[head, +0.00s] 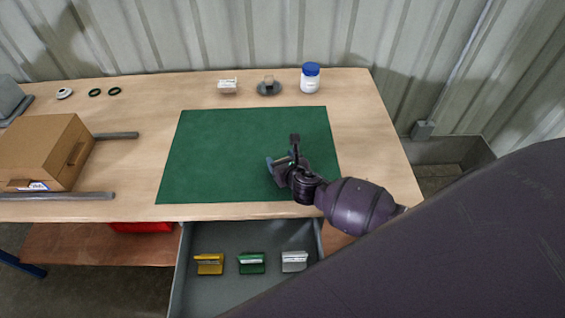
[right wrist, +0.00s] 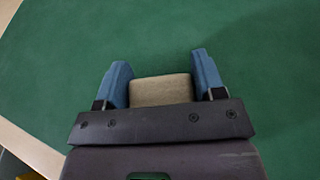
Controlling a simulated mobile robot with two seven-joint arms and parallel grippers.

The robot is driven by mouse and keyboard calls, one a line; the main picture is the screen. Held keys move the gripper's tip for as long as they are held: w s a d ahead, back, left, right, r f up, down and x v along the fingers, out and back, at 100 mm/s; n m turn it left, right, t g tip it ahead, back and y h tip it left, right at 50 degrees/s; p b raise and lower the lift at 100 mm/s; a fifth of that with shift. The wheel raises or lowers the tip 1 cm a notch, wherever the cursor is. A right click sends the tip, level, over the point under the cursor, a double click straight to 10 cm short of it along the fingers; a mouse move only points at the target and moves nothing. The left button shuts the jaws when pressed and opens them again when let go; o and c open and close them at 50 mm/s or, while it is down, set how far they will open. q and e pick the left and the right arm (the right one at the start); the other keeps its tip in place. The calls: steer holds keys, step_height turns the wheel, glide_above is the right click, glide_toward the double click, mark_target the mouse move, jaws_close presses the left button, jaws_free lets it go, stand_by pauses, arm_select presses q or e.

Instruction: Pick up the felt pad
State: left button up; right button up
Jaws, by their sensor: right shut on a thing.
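The felt pad (right wrist: 160,90) is a beige-grey block between the two blue fingers of my right gripper (right wrist: 162,85) in the right wrist view. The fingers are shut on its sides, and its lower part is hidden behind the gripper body. In the head view my right gripper (head: 281,159) is over the right part of the green mat (head: 215,155). The pad is hard to make out there, and its height above the mat cannot be told. My left gripper is not in view.
An open drawer (head: 225,290) below the table front holds yellow, green and white holders. A cardboard box (head: 45,145) stands between grey bars at left. At the back are a blue-lidded jar (head: 310,80), a dark dish (head: 269,90) and a small pale box (head: 227,88). Most of the mat is clear.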

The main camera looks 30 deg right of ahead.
step_height(320, 180, up, 8)
steer(key=shift+r+p, duration=0.1)
steer(key=shift+p, duration=1.05)
step_height(320, 180, up, 11)
steer(key=p, duration=0.1)
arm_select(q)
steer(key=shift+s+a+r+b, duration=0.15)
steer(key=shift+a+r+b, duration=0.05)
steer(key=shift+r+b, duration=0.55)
arm_select(e)
steer(key=s+a+r, duration=0.4)
steer(key=s+a, duration=0.2)
steer(key=s, duration=0.1)
steer(key=shift+s+y, duration=0.3)
